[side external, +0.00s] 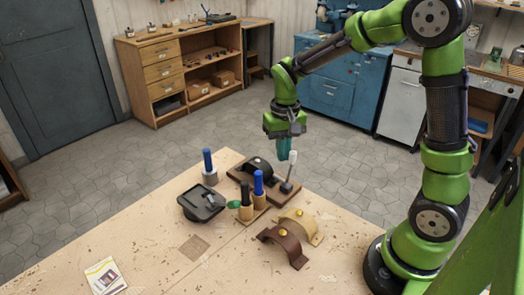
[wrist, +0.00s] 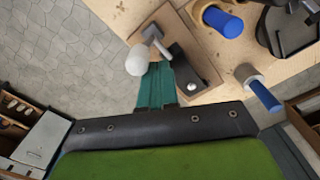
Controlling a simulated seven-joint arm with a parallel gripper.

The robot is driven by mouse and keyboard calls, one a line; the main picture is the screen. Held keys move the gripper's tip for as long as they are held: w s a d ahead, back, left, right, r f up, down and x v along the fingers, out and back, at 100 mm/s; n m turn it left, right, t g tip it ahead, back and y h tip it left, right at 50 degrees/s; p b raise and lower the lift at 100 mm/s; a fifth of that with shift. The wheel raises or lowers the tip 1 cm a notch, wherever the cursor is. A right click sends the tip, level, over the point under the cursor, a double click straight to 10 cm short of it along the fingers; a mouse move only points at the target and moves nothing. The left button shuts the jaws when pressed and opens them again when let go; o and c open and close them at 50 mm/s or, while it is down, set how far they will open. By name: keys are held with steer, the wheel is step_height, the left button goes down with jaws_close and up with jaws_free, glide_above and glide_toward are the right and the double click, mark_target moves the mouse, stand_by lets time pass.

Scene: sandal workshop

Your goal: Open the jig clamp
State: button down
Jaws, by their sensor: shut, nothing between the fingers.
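The jig (side external: 240,184) is a brown board near the table's back edge, bearing a black curved piece (side external: 259,165). Its clamp lever (side external: 287,186) stands near upright at the board's right end, with a white knob (side external: 292,156) on top. My gripper (side external: 285,157) has teal fingers, shut and empty, pointing down just left of the knob. In the wrist view the fingertips (wrist: 156,68) are close beside the white knob (wrist: 137,61); I cannot tell whether they touch. The jig board (wrist: 193,80) and black piece (wrist: 188,66) also show there, partly behind the fingers.
A blue-handled tool (side external: 208,160) stands left of the jig. Black- and blue-handled tools (side external: 258,183) stand in front of it, beside a black tray (side external: 202,203). Dark brown (side external: 286,244) and tan (side external: 301,225) straps lie nearer. The table's front left is mostly clear.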

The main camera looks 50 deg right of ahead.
mark_target(291, 162)
steer(key=shift+f, duration=0.5)
steer(key=shift+s, duration=0.1)
steer(key=shift+s+f, duration=0.2)
steer(key=shift+s, duration=0.35)
steer(key=shift+s+f, duration=0.15)
steer(key=shift+s, duration=0.5)
steer(key=shift+s+r, duration=0.25)
steer(key=shift+r, duration=1.5)
steer(key=shift+s+r, duration=0.2)
steer(key=shift+r, duration=1.5)
